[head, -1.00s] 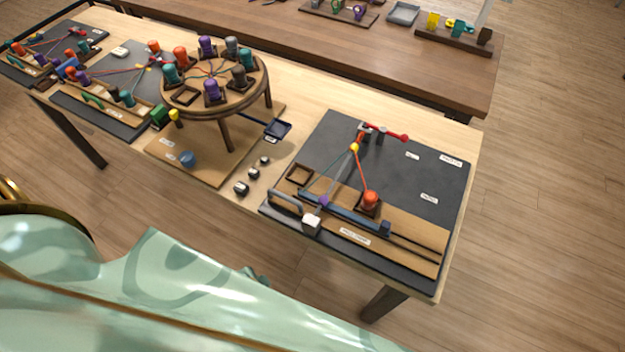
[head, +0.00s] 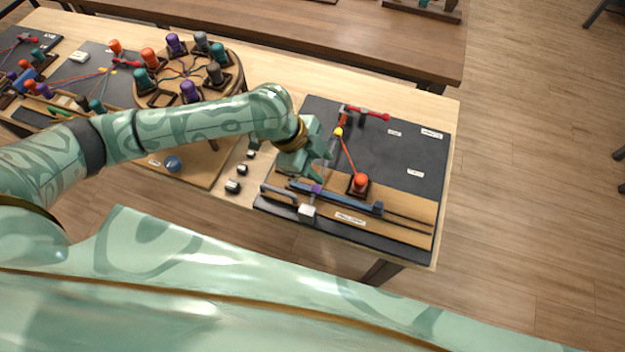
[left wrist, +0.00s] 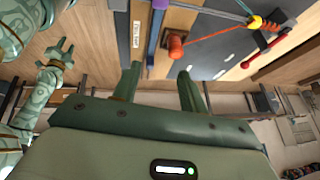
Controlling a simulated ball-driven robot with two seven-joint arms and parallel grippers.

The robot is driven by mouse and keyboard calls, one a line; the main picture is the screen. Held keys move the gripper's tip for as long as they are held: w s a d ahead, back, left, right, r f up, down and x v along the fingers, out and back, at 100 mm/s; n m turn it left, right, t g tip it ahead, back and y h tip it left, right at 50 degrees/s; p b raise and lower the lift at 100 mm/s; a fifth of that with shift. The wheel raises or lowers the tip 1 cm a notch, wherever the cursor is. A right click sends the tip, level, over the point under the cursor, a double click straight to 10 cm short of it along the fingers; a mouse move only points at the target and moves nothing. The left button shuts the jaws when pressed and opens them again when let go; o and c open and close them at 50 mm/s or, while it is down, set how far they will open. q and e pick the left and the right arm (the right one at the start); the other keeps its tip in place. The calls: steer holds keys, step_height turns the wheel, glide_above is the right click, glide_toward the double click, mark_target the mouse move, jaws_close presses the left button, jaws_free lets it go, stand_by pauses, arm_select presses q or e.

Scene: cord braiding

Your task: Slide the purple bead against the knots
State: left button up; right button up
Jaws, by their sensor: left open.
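The purple bead (head: 316,190) sits by the blue bar on the front part of the right-hand board. A yellow piece (head: 338,132) is at the top of the cords, below the red-ended bar; it also shows in the left wrist view (left wrist: 255,22). An orange-red cord runs from it to the orange bobbin (head: 361,182). My left gripper (head: 325,163) is open above the board, behind the purple bead, hiding part of the cords. Its jaws (left wrist: 160,70) are apart and empty. A green gripper (left wrist: 58,52), apparently my right, is small at the left of the wrist view. I cannot make out knots.
A round stand (head: 190,75) with several bobbins is further left.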

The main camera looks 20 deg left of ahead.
arm_select(q)
steer(key=w+a+r+g+y, duration=0.1)
steer(key=a+r+g, duration=0.15)
steer(key=a, duration=0.45)
steer(key=b, duration=0.3)
glide_toward(315, 187)
steer(key=shift+t, duration=0.35)
steer(key=x, duration=0.8)
steer(key=shift+s+d+f, duration=0.15)
steer(key=shift+s+f, duration=0.15)
steer(key=shift+f, duration=0.05)
arm_select(e)
steer(key=f, duration=0.2)
steer(key=shift+s+a+f, duration=0.15)
steer(key=shift+a+f, duration=0.15)
steer(key=shift+f, duration=0.05)
arm_select(q)
jaws_close()
